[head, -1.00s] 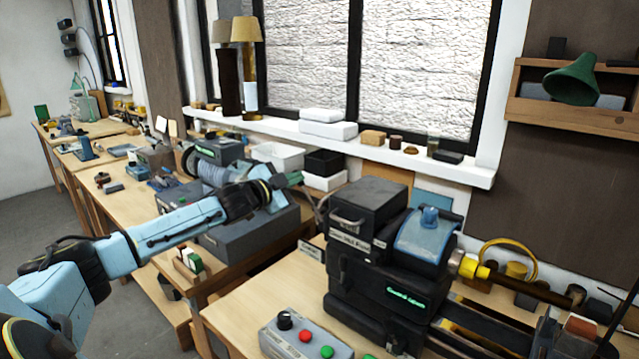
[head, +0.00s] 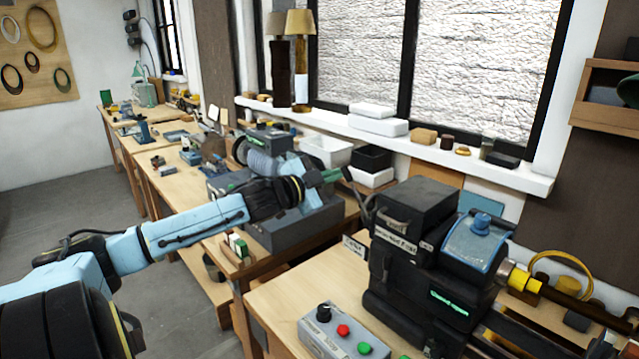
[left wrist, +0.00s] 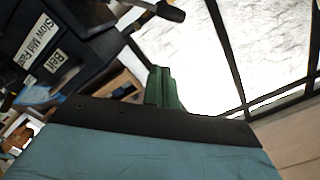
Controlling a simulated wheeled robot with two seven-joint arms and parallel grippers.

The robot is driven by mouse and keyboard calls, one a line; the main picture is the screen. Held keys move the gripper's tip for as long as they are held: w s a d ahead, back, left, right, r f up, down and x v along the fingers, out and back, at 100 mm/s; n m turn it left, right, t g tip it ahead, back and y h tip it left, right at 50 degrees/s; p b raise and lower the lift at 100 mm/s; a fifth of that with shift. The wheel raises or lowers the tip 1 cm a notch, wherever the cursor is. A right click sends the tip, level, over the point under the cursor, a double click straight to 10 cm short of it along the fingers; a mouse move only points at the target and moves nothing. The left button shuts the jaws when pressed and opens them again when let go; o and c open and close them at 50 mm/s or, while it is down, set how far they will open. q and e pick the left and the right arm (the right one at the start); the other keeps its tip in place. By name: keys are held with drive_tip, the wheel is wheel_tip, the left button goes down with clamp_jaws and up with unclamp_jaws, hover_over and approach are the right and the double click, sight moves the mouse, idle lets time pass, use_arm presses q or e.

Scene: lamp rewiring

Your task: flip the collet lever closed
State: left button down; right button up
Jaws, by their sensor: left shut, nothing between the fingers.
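The black lathe headstock (head: 425,255) stands on the near bench. A thin dark lever (head: 366,207), which looks like the collet lever, rises tilted at its left end. In the left wrist view a dark lever with a rounded knob (left wrist: 168,11) shows at the top. My left gripper (head: 333,175) is shut and empty, with its green fingertips just left of the lever's upper end in the head view. The shut fingers also show in the left wrist view (left wrist: 161,88), below the knob and apart from it in the picture. Whether they touch the lever is unclear. My right gripper is out of view.
A control box (head: 345,335) with coloured buttons sits in front of the headstock. A grey machine (head: 285,225) stands on the bench behind my left arm. White and black bins (head: 370,160) lie beyond the fingers, below the window sill (head: 450,155).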

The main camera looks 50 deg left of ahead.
use_arm(q)
drive_tip(key=shift+s+r, duration=0.1)
drive_tip(key=shift+s, duration=1.65)
